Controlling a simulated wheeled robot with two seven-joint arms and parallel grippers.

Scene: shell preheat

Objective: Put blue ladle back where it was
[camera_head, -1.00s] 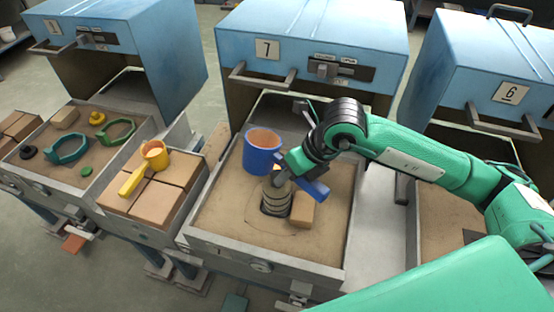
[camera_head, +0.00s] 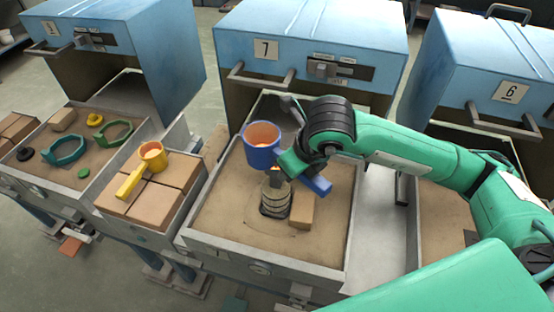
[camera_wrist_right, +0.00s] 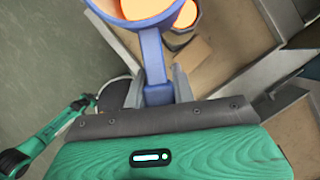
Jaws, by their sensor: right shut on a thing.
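The blue ladle (camera_head: 262,156) is in my right gripper (camera_head: 296,170), above the sand tray (camera_head: 225,222) of station 7. Its cup is upright or nearly so and shows orange inside. In the right wrist view the fingers (camera_wrist_right: 157,90) are shut on the ladle's blue handle (camera_wrist_right: 152,58), and the cup extends beyond them, cut off by the top edge. A grey ringed stack (camera_head: 275,200) stands in the sand below the gripper. Its top is partly hidden in the head view; an orange opening (camera_wrist_right: 186,14) shows beside the cup in the wrist view. My left gripper is not seen.
A tan brick (camera_head: 302,210) lies beside the ringed stack. A yellow ladle (camera_head: 152,157) rests on brown blocks (camera_head: 178,174) to the left. The blue number 7 furnace (camera_head: 310,30) stands behind the tray, with its handle bar (camera_head: 262,78) projecting. Sand at the tray's front is clear.

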